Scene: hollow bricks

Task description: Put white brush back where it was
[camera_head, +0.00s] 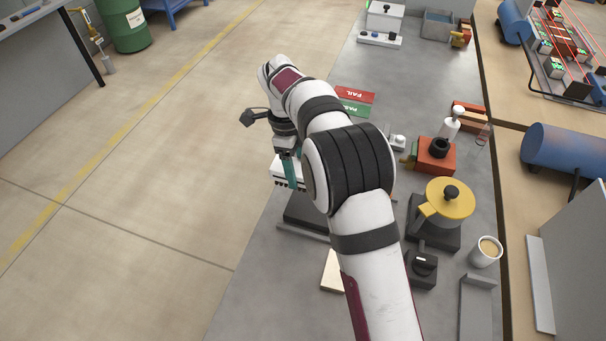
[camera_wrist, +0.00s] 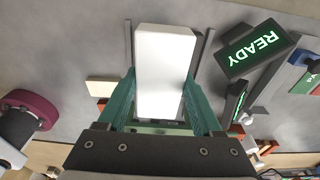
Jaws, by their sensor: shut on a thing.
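The white brush (camera_head: 284,172) hangs at the left edge of the grey bench, with dark bristles along its lower edge. My gripper (camera_head: 287,160) is shut on it, with teal fingers on its sides. In the wrist view the white brush (camera_wrist: 165,65) shows as a plain white block between the two fingers (camera_wrist: 160,100). A dark flat stand (camera_head: 308,212) with a grey rail lies just below and nearer in the head view. My arm hides part of the bench beside it. I cannot tell whether the brush touches anything below.
A lit READY sign (camera_wrist: 255,45) stands right of the brush in the wrist view. Red FAIL (camera_head: 355,94) and green (camera_head: 352,109) plates lie behind. A yellow-lidded pot (camera_head: 449,200), a red box (camera_head: 436,157) and a cup (camera_head: 486,251) stand right of my arm. A cream block (camera_head: 332,272) lies nearer.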

